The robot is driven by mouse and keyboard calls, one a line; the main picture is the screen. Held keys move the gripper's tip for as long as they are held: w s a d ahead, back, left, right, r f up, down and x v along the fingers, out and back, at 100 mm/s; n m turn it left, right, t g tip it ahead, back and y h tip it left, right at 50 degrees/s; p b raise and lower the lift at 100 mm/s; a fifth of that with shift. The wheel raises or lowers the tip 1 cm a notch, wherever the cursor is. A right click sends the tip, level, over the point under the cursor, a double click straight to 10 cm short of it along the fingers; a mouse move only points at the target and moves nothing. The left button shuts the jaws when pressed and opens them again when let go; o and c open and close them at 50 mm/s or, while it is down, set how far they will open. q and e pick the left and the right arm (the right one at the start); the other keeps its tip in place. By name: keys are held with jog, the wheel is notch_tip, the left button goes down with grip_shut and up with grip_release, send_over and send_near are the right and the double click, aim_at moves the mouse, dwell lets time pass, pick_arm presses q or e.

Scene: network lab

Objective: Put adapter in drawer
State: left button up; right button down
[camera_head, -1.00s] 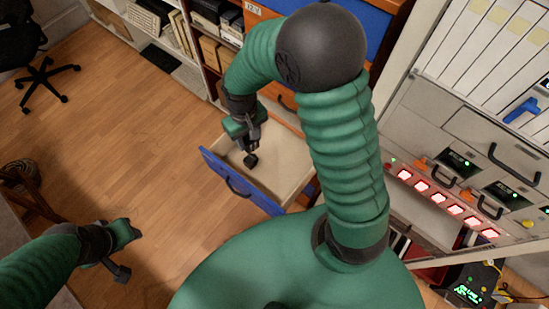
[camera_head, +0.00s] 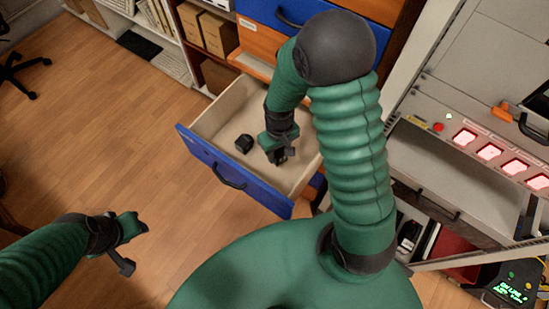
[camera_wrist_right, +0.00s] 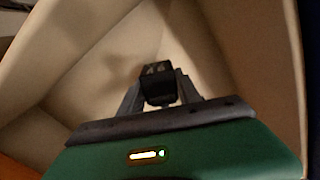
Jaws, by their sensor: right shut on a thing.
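The drawer (camera_head: 213,118) is pulled open, with a blue front and a pale inside. A small black adapter-like block (camera_head: 244,143) lies on its floor in the head view. My right gripper (camera_head: 279,157) is inside the drawer outline, to the right of that block and apart from it. In the right wrist view it is shut on a black adapter (camera_wrist_right: 157,83), held between its fingers inside the drawer walls. Whether the held adapter touches the drawer floor is unclear. My left gripper (camera_head: 131,244) is open and empty over the wooden floor.
The orange and blue drawer cabinet (camera_head: 262,42) stands behind the open drawer. Shelves with cardboard boxes (camera_head: 217,34) are at the upper left. A rack with red lit buttons (camera_head: 488,151) is on the right. The wooden floor (camera_head: 120,150) on the left is mostly clear.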

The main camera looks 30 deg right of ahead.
aim_at(278, 160)
notch_tip(278, 160, down, 4)
jog(key=shift+s+b, duration=0.1)
jog(key=shift+b, duration=0.25)
jog(key=shift+f, duration=0.35)
jog(key=shift+f, duration=0.1)
jog(key=c, duration=0.8)
grip_release()
jog(key=shift+c, duration=0.2)
